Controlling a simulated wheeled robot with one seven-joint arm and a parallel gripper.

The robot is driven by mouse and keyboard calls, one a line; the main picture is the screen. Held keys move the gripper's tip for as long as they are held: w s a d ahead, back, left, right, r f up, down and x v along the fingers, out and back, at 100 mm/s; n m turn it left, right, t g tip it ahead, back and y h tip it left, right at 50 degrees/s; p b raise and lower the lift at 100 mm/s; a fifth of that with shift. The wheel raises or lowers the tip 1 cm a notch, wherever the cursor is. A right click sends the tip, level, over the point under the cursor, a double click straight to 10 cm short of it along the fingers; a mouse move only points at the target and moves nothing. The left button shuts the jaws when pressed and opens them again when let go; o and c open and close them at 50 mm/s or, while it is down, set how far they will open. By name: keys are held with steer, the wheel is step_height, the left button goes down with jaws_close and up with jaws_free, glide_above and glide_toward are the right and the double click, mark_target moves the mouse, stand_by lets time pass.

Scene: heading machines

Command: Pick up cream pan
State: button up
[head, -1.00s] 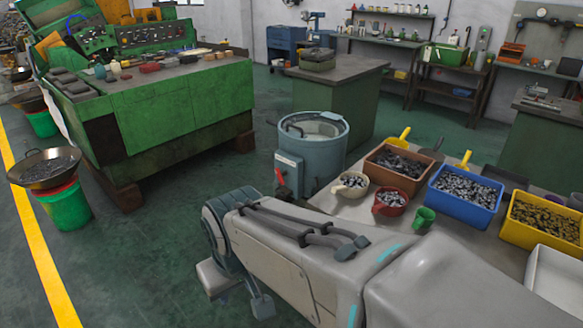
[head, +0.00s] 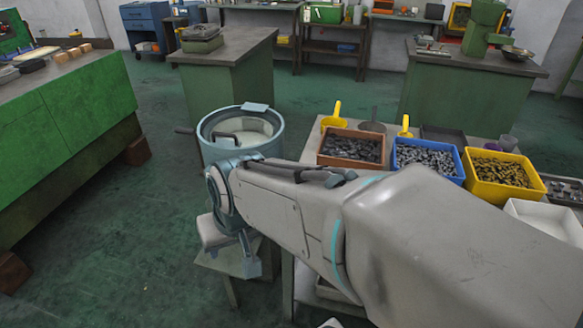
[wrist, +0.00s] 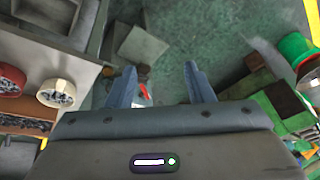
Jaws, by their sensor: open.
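The cream pan (wrist: 57,94) shows in the wrist view at the left, on the bench, with small dark metal parts in it. In the head view my arm hides it. My gripper (wrist: 161,84) is open and empty in the wrist view, its two blue-grey fingers apart with floor beyond them. The cream pan lies to the left of the fingers and is not between them. In the head view my gripper hangs in front of the blue-grey drum.
A red pan (wrist: 12,79) sits beside the cream pan. Brown (head: 351,162), blue (head: 428,170) and yellow (head: 497,194) bins of parts stand on the bench. The blue-grey drum (head: 239,133) stands by the bench's left end. Green floor (head: 120,240) is open at left.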

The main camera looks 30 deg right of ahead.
steer(key=w+d+f+m+t+h+b, duration=0.1)
steer(key=w+d+f+m+t+b, duration=0.2)
steer(key=w+m, duration=0.45)
steer(key=w+d+f+m+t+h, duration=0.1)
steer(key=w+f+m+t+h, duration=0.1)
steer(key=w+f+m, duration=0.55)
steer(key=d+f+m+g+h, duration=0.1)
steer(key=d+f+m+h, duration=0.1)
steer(key=d, duration=0.5)
steer(key=d+f+m+g+h+b, duration=0.1)
steer(key=d+f+m+h, duration=0.2)
steer(key=d+m+h, duration=0.2)
steer(key=d+f+m+g+h+b, duration=0.1)
steer(key=d+m+h, duration=0.3)
steer(key=d, duration=0.6)
steer(key=shift+s+d+f+m+g, duration=0.15)
steer(key=shift+s+f+m+g, duration=0.2)
steer(key=shift+f, duration=0.3)
steer(key=shift+f+p+x, duration=0.15)
steer(key=shift+p+x, duration=0.1)
steer(key=shift+x, duration=1.25)
steer(key=shift+f+p+x, duration=0.15)
steer(key=shift+p+x, duration=0.05)
steer(key=shift+x, duration=1.25)
